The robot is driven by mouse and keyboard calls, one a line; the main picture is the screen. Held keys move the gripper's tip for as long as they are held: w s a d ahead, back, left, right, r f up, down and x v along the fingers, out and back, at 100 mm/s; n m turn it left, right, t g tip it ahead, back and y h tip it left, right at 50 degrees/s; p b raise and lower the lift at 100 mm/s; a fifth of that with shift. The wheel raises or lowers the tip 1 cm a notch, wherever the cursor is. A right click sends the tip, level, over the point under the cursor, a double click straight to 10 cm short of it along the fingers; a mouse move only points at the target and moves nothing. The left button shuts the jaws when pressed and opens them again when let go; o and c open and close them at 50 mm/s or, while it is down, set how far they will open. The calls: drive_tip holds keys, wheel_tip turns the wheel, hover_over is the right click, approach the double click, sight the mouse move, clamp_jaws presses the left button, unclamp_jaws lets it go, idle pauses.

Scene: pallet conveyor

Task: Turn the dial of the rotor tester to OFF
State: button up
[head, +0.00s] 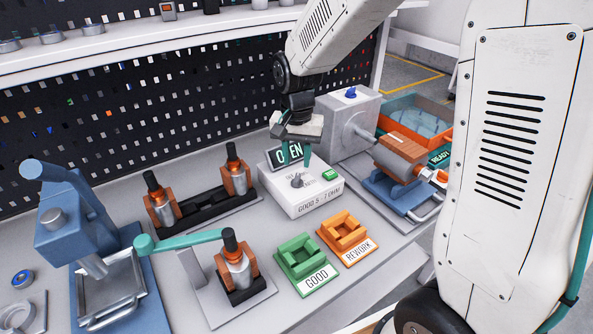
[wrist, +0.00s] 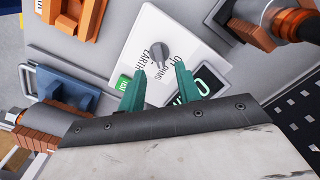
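The rotor tester (head: 316,201) is a white box with a green button, a small display and a grey dial (head: 297,181) on its top. In the wrist view the dial (wrist: 158,52) has printed words around it, including EARTH; which word it points at is too small to tell. The display (head: 287,153) seems to read OPEN, partly hidden by my fingers. My gripper (head: 296,152) is above the tester with green fingers pointing down. In the wrist view my gripper (wrist: 161,67) is open and empty, its fingertips apart and close to the dial, with no clear contact.
Green GOOD (head: 306,262) and orange REWORK (head: 349,239) trays stand in front of the tester. A rotor stand (head: 202,199) is left, a grey box (head: 347,125) with a blue knob behind right, a blue cradle (head: 397,190) right. A teal-handled lever (head: 183,239) stands front left.

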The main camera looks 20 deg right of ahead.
sight(297, 177)
wheel_tip(297, 177, down, 5)
drive_tip(key=shift+f, duration=0.15)
